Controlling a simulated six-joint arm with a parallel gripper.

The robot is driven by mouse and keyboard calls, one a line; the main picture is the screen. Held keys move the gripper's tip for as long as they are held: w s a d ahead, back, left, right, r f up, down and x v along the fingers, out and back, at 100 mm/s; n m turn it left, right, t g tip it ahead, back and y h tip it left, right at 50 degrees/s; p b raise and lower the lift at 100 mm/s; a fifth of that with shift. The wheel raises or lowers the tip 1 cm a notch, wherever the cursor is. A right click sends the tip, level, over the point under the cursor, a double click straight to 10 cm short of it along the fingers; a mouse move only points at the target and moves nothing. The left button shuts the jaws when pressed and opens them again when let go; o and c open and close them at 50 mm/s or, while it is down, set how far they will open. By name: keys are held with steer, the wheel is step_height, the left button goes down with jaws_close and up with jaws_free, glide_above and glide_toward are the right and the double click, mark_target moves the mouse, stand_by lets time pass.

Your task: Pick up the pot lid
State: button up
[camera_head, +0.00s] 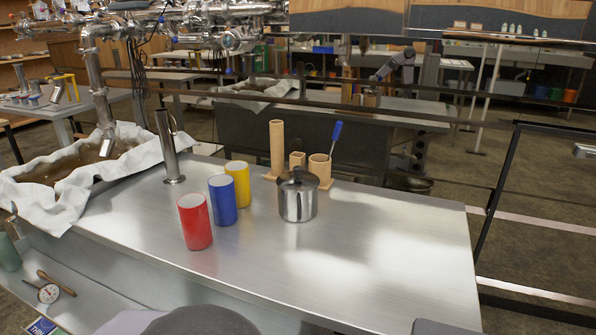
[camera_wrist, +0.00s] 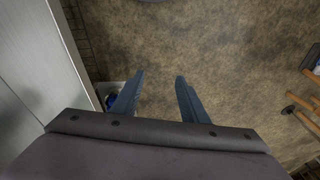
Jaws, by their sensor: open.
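The pot lid (camera_head: 298,179) is a dark metal lid with a knob on top. It sits on the shiny steel pot (camera_head: 298,205) on the metal table in the head view. My gripper (camera_wrist: 158,82) shows in the wrist view with its two fingers apart and nothing between them. It points down at the brown floor, beside the table edge. The lid is not in the wrist view, and the gripper's fingers are not visible in the head view.
Red (camera_head: 195,221), blue (camera_head: 222,200) and yellow (camera_head: 238,183) cups stand left of the pot. Wooden holders (camera_head: 278,148) stand just behind it, one with a blue-handled tool (camera_head: 335,138). The metal table (camera_head: 400,240) is clear to the right and in front.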

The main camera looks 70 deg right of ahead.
steer(key=w+d+r+m+t+h+p, duration=0.1)
steer(key=w+d+r+m+t+p, duration=0.1)
steer(key=w+d+r+p, duration=0.3)
steer(key=w+d+r+m+t+p, duration=0.1)
steer(key=w+r+m+t+p, duration=0.1)
steer(key=w+r, duration=0.3)
steer(key=w+d+r+m+t+h+p, duration=0.3)
steer(key=d+r+m+h+p, duration=0.5)
steer(key=d+r, duration=0.75)
steer(key=s+d+r+m+g+h+p, duration=0.2)
steer(key=s+d+r+m+h+p, duration=0.35)
steer(key=d+r, duration=0.6)
steer(key=m+g+h+b, duration=0.1)
steer(key=g+h+b, duration=0.25)
steer(key=g, duration=0.75)
glide_toward(295, 170)
steer(key=x, duration=0.4)
steer(key=shift+p+x, duration=0.4)
steer(key=shift+x, duration=3.2)
